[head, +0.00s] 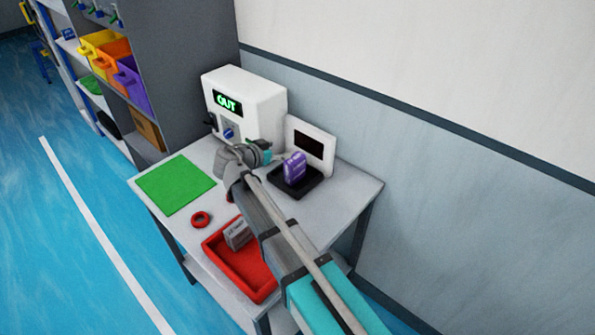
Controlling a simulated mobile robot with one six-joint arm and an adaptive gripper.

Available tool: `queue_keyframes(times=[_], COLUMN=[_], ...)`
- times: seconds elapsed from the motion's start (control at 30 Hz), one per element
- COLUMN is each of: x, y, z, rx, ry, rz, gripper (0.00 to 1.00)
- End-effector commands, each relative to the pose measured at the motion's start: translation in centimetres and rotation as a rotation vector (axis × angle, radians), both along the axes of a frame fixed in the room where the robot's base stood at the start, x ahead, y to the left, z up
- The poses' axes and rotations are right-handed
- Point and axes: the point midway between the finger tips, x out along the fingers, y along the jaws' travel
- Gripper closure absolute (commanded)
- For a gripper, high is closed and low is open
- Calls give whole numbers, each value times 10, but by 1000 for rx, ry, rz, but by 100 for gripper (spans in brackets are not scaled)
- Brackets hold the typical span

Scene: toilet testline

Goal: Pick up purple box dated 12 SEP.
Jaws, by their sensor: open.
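A small purple box (294,167) stands upright on a black pad (297,186) at the right side of the table, in front of a small white-framed screen. Its date text is too small to read. My gripper (268,150) is just left of the purple box, near the white machine's front. The jaws are small and partly hidden by my own wrist; nothing shows between them. My arm crosses the table from the lower right and covers part of the tabletop.
A white machine (245,108) showing "OUT" and a framed screen (311,143) stand at the back. A green mat (176,184), red ring (201,219) and red tray (226,259) holding a grey box (236,234) occupy the table (345,190). A shelf with coloured bins (104,55) stands left.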

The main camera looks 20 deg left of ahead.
Motion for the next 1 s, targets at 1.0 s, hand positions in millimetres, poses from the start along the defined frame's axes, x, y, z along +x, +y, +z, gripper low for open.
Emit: queue_keyframes(times=[1.0], x=[-1], y=[1], z=[-76], rx=[0], ry=[0], rz=[2], gripper=[6])
